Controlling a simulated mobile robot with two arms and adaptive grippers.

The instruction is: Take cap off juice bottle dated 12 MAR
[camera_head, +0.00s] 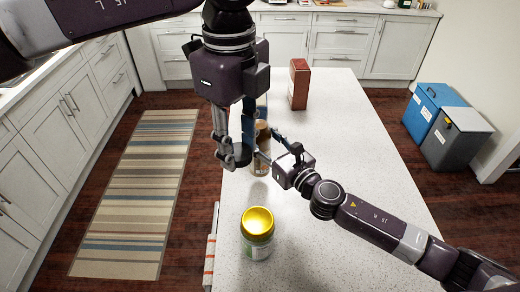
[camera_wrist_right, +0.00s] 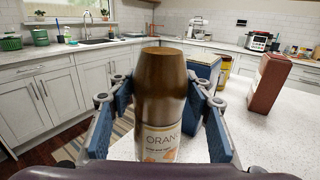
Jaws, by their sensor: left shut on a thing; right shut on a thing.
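The juice bottle (camera_wrist_right: 158,88) is in the right wrist view, upright, with brown contents and a pale label reading "ORAN". No cap of a different colour shows on its top, and no date is readable. My right gripper (camera_wrist_right: 160,118) is shut on the bottle, with a blue pad on each side. In the head view the bottle (camera_head: 261,163) stands on the white counter, partly behind my grippers. My left gripper (camera_head: 238,150) points down just left of the bottle's top. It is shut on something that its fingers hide. The cap is not clearly visible.
A jar with a yellow lid (camera_head: 257,222) stands nearer on the counter (camera_head: 350,150). A red-brown box (camera_head: 299,84) stands farther back. The wrist view shows a blue box (camera_wrist_right: 203,72) and a yellow container (camera_wrist_right: 223,68) behind the bottle. The counter's right side is mostly free.

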